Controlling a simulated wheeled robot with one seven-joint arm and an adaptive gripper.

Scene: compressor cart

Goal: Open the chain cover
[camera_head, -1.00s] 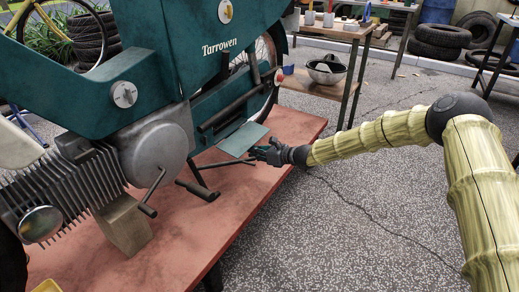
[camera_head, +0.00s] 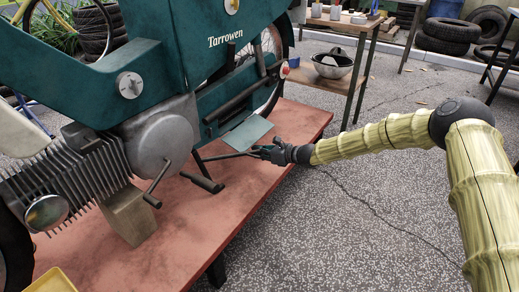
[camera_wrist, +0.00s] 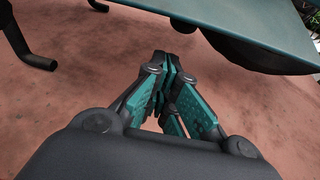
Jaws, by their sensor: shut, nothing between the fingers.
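The chain cover (camera_head: 247,132) is a flat teal panel low on the side of the teal motorcycle (camera_head: 140,92). It stands out from the bike toward me like a lowered flap, below a dark bar. In the wrist view the panel (camera_wrist: 235,18) crosses the upper right. My gripper (camera_head: 258,152) is just below and in front of the panel's outer edge, over the red bench. Its fingers (camera_wrist: 163,62) are shut together with nothing between them. I cannot tell whether the gripper touches the panel.
The red bench top (camera_head: 180,230) carries the bike. Dark pedal and stand bars (camera_head: 203,183) stick out left of my gripper. A wooden side table (camera_head: 345,82) with a bowl (camera_head: 333,65) stands behind. The paved floor (camera_head: 330,230) right of the bench is clear.

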